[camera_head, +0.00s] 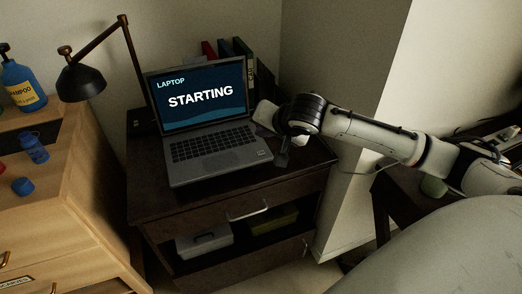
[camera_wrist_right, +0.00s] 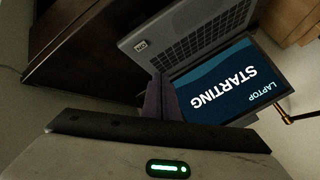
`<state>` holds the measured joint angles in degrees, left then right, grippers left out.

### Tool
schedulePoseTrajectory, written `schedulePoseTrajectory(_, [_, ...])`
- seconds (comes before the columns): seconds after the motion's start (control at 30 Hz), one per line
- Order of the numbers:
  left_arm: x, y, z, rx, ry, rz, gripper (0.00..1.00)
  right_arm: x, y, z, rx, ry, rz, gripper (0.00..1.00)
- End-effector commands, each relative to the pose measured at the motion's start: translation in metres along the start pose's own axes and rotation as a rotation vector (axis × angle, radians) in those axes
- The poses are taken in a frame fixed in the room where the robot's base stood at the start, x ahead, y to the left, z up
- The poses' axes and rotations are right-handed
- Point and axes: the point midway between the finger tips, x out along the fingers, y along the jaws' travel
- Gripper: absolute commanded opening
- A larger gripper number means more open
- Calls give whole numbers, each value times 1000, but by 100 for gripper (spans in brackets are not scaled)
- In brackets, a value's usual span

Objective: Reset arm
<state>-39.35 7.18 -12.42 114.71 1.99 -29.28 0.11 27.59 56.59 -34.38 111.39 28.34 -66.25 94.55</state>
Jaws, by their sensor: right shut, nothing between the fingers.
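My right gripper (camera_head: 283,157) reaches in from the right in the head view, over the right edge of the dark nightstand, just right of the laptop. It is shut and empty. Its dark fingers (camera_wrist_right: 158,100) also show together in the right wrist view. The open laptop (camera_head: 213,142) stands on the nightstand, its lit screen reading "LAPTOP STARTING". In the wrist view the laptop's keyboard (camera_wrist_right: 187,42) and screen (camera_wrist_right: 228,88) lie beyond the fingers. I cannot tell whether the gripper touches the laptop. My left gripper is not in view.
The dark nightstand (camera_head: 160,205) has drawers and an open shelf with boxes. A desk lamp (camera_head: 82,80) stands behind left. A white wall corner (camera_head: 345,195) stands close beside my right arm.

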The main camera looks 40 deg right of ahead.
Motion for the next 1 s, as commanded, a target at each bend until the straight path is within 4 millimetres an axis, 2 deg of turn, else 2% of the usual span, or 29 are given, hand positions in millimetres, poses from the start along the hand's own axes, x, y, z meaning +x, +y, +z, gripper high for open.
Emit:
schedulePoseTrajectory(0.53, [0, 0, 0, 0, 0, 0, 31, 0, 0, 0, 0, 0, 0, 0])
schedulePoseTrajectory(0.63, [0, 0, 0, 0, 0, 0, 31, 1, 1, 9, -21, -13, 0, 0])
schedulePoseTrajectory(0.67, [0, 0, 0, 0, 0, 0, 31, 1, 2, 17, -40, -23, 1, 0])
schedulePoseTrajectory(0.77, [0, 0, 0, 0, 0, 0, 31, 1, 6, 62, -152, -81, -5, 0])
schedulePoseTrajectory(0.9, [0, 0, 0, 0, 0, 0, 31, -16, 23, 155, -412, -200, -30, 0])
schedulePoseTrajectory(1.0, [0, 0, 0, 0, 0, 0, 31, -39, 44, 206, -588, -268, -41, 0])
